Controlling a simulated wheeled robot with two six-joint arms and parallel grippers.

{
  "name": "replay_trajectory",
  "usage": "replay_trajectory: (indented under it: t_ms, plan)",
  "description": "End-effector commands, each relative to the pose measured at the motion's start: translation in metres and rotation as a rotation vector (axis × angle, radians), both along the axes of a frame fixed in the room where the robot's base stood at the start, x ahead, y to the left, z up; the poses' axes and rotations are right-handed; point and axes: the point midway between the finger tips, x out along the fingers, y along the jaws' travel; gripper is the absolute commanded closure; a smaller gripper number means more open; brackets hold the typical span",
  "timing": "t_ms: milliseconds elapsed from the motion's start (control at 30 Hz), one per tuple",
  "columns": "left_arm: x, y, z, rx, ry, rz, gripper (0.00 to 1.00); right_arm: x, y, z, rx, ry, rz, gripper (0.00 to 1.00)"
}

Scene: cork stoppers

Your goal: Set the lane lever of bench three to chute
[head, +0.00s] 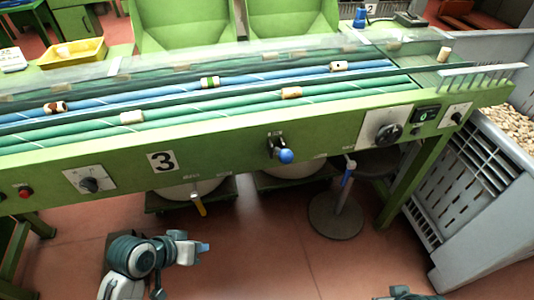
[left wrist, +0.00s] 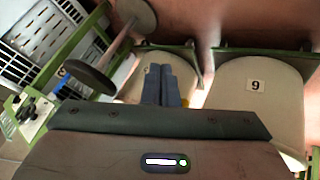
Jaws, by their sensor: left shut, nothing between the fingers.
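The lever cannot be made out in the left wrist view. Only a piece of my right arm shows at the bottom edge.
Rotary knobs (head: 89,184) (head: 388,133) and a red button (head: 24,192) are on the bench front. A yellow handle (head: 198,205) and a stool (head: 336,214) are below. Corks lie on the lanes. A grey crate (head: 455,190) stands right. The near floor is clear.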

Motion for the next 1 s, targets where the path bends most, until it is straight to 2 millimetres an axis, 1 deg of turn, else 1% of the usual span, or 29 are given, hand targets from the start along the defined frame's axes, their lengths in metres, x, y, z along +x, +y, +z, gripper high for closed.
replay_trajectory:
  t_ms: [33,100,167,300,400,500,600,700,800,1000]
  plan:
    - [0.013,-0.011,0.015,-0.074,-0.034,-0.021,1.00,-0.001,0.001,0.003,0.002,-0.008,0.001,1.00]
    - [0.028,-0.025,0.036,-0.187,-0.067,-0.050,1.00,-0.002,0.002,0.007,0.006,-0.014,0.003,1.00]
    - [0.040,-0.037,0.054,-0.283,-0.091,-0.073,1.00,-0.002,0.003,0.009,0.008,-0.021,0.004,1.00]
    - [0.066,-0.056,0.101,-0.511,-0.133,-0.122,1.00,-0.001,0.005,0.012,0.014,-0.035,0.006,1.00]
    - [0.081,-0.064,0.136,-0.668,-0.151,-0.152,1.00,-0.001,0.005,0.012,0.019,-0.043,0.007,1.00]
    - [0.092,-0.067,0.167,-0.802,-0.157,-0.176,1.00,0.000,0.006,0.012,0.022,-0.049,0.008,1.00]
    - [0.100,-0.068,0.191,-0.906,-0.157,-0.196,1.00,0.001,0.007,0.012,0.025,-0.055,0.008,1.00]
    - [0.104,-0.067,0.207,-0.973,-0.153,-0.207,1.00,0.001,0.007,0.012,0.027,-0.059,0.009,1.00]
    - [0.106,-0.066,0.216,-1.010,-0.151,-0.214,1.00,0.001,0.007,0.012,0.027,-0.061,0.009,1.00]
    - [0.107,-0.066,0.219,-1.022,-0.149,-0.216,1.00,0.001,0.007,0.012,0.028,-0.061,0.010,1.00]
